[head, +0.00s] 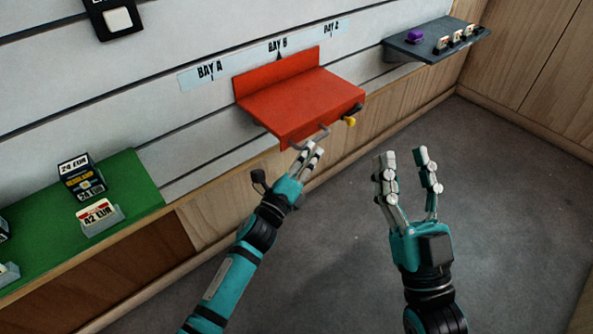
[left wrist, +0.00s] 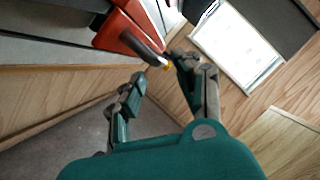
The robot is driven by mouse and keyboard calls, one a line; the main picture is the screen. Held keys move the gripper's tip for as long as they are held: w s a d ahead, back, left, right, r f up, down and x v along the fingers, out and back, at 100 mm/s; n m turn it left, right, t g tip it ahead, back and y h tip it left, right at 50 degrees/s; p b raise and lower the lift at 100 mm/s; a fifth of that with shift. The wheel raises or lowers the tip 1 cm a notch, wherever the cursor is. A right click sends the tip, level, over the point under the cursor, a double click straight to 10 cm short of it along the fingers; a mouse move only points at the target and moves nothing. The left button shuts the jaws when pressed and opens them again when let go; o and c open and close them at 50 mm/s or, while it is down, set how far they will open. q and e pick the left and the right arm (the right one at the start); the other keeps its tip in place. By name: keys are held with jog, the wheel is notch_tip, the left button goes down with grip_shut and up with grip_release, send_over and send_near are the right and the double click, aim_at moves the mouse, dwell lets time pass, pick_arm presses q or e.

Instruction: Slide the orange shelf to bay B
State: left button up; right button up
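The orange shelf (head: 305,104) hangs on the slatted wall under the label strip (head: 228,65). A dark pointer (head: 278,56) at its back panel's top edge stands just below the BAY B label. A grey handle (head: 310,139) is on its front, and a yellow knob (head: 349,121) is at its right end. My left gripper (head: 308,150) is at the handle with its fingers apart. In the left wrist view the handle (left wrist: 141,47) reaches toward the gap between the fingertips; contact is unclear. My right gripper (head: 402,155) is open and empty over the floor.
A green counter (head: 140,178) with price cards and small stands is at the left. A dark grey shelf (head: 420,45) with a purple item (head: 414,37) and several small items hangs at the right. The grey carpet floor (head: 490,200) is clear.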

pick_arm(q)
jog(key=v, duration=0.6)
jog(key=shift+s, duration=0.15)
